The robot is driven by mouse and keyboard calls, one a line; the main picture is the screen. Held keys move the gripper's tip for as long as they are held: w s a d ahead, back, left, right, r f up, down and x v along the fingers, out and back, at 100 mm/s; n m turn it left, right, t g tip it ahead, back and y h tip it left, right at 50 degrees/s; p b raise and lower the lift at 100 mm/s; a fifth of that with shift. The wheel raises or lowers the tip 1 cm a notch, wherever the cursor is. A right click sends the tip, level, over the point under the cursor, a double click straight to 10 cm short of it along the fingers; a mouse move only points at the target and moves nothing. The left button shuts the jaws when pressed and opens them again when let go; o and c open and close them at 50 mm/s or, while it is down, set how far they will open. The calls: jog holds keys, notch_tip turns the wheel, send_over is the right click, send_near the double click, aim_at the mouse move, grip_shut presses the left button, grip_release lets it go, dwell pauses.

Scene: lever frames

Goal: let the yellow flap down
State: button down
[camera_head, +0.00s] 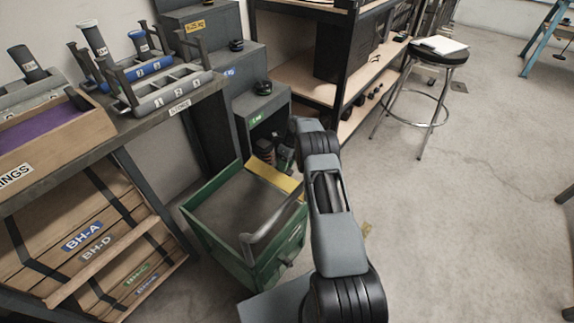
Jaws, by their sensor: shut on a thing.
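The yellow flap (273,176) shows as a slanting yellow panel at the back edge of a green bin (214,232), low in front of the stepped grey cabinets. Its right end is partly hidden behind my arm. My gripper (284,162) is small and dark in this view, at the flap's upper edge, below the bend of my wrist. It is shut on the flap, though its fingertips are mostly hidden. A grey bar (268,222) crosses the front right of the bin.
Grey stepped cabinets (240,88) with dark knobs stand behind the bin. A bench with a grey rack (170,93) and a wooden box (60,140) is at left. A shelf unit (300,68) stands at the back, a stool (440,55) at right. The floor at right is mostly clear.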

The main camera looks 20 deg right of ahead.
jog(key=shift+s+a+f, duration=0.25)
jog(key=shift+a+f, duration=0.2)
jog(key=shift+f, duration=0.05)
jog(key=c, duration=1)
grip_release()
jog(key=shift+w+a, duration=0.1)
jog(key=shift+c, duration=0.2)
jog(key=shift+r, duration=0.1)
jog(key=shift+d+r, duration=0.15)
jog(key=shift+d, duration=0.2)
jog(key=shift+w+r, duration=0.1)
jog(key=shift+r, duration=0.1)
jog(key=p+v, duration=0.3)
jog(key=v, duration=1)
jog(key=shift+w+d+r, duration=0.1)
jog(key=shift+w, duration=0.05)
